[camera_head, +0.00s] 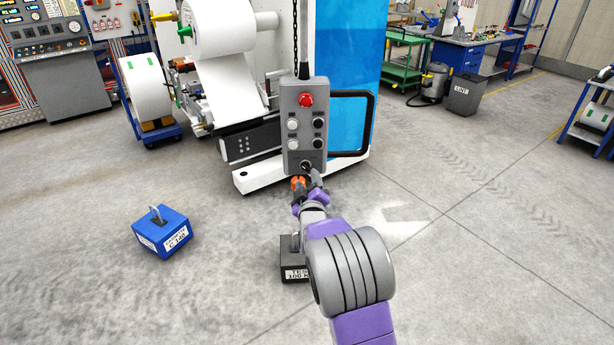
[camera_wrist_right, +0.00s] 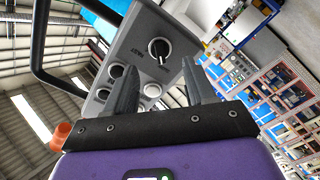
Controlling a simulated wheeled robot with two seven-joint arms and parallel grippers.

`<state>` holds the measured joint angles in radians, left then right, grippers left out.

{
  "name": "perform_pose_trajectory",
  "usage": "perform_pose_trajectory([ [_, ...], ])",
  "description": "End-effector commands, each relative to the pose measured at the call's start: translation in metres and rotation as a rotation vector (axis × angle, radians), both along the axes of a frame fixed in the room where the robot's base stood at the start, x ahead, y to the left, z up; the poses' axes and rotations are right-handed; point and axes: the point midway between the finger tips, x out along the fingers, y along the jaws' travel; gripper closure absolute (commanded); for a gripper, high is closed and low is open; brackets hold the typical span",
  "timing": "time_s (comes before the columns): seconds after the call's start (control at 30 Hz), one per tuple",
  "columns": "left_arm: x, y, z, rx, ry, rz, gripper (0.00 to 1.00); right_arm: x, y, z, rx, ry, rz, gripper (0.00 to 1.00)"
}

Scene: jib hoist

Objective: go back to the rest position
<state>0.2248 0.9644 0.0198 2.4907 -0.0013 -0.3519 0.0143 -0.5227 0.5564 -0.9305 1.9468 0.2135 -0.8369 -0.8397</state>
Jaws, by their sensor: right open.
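My right gripper (camera_head: 308,183) is open and empty just below the lower end of a grey hanging control pendant (camera_head: 305,130). In the right wrist view its two dark fingers (camera_wrist_right: 160,90) stand apart, with the pendant's face (camera_wrist_right: 135,55) close beyond them. A black rotary knob (camera_wrist_right: 159,48) on the pendant shows near the fingertips, apart from them as far as I can tell. My left gripper is not in view.
A blue block with a lifting eye (camera_head: 162,233) sits on the floor at left. A dark labelled block (camera_head: 293,262) stands partly behind my right arm. A white machine with a paper roll (camera_head: 222,25) is behind the pendant.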

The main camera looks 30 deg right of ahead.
Motion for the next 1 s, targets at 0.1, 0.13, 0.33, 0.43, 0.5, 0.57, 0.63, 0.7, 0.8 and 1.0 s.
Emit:
perform_pose_trajectory([
  [0.1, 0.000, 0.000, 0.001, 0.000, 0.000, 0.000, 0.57, -0.010, 0.006, 0.001, 0.000, 0.000, 0.001, 0.45],
  [0.13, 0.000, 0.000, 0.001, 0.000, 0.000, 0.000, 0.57, -0.012, 0.006, 0.000, 0.000, 0.001, 0.001, 0.45],
  [0.33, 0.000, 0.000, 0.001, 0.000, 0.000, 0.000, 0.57, -0.016, 0.008, 0.000, 0.000, -0.001, -0.001, 0.45],
  [0.43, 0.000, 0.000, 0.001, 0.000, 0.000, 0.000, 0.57, -0.016, 0.008, 0.000, 0.000, -0.001, -0.001, 0.45],
  [0.5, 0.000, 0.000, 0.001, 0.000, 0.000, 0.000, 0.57, -0.016, 0.008, 0.000, 0.000, 0.000, 0.000, 0.45],
  [0.57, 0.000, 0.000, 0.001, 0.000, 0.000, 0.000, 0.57, -0.016, 0.008, 0.000, 0.000, 0.000, 0.000, 0.45],
  [0.63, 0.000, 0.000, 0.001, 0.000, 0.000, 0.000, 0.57, -0.016, 0.008, 0.000, 0.000, 0.000, 0.000, 0.45],
  [0.7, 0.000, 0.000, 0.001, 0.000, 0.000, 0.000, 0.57, -0.016, 0.008, 0.000, -0.001, 0.000, 0.000, 0.45],
  [0.8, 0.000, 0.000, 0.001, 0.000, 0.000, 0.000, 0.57, -0.016, 0.009, -0.007, 0.009, 0.012, 0.003, 0.45],
  [1.0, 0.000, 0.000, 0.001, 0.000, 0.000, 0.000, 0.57, -0.024, 0.032, -0.093, 0.164, 0.171, 0.040, 0.45],
])
